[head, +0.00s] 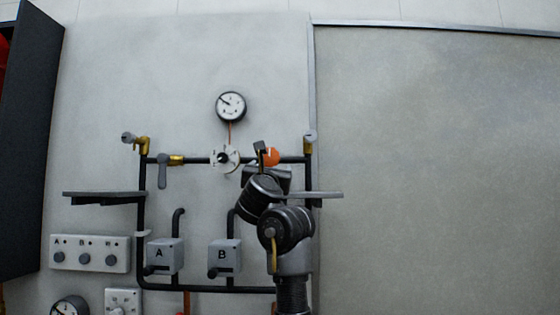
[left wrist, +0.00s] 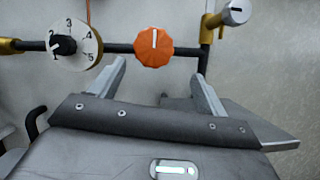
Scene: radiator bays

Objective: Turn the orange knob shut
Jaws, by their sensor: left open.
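The orange knob (head: 271,157) sits on the dark horizontal pipe at the wall, partly hidden behind my left gripper in the head view. In the left wrist view the orange knob (left wrist: 154,47) shows whole, with a white mark pointing straight up. My left gripper (left wrist: 161,82) is open, its two fingers apart below and to either side of the knob, with nothing between them. In the head view my left gripper (head: 262,150) reaches up to the pipe from below. Whether a finger touches the knob I cannot tell. My right gripper is not in view.
A white numbered dial (left wrist: 74,47) sits close left of the knob. A grey-capped brass valve (left wrist: 235,14) is at the right. A gauge (head: 231,106) hangs above.

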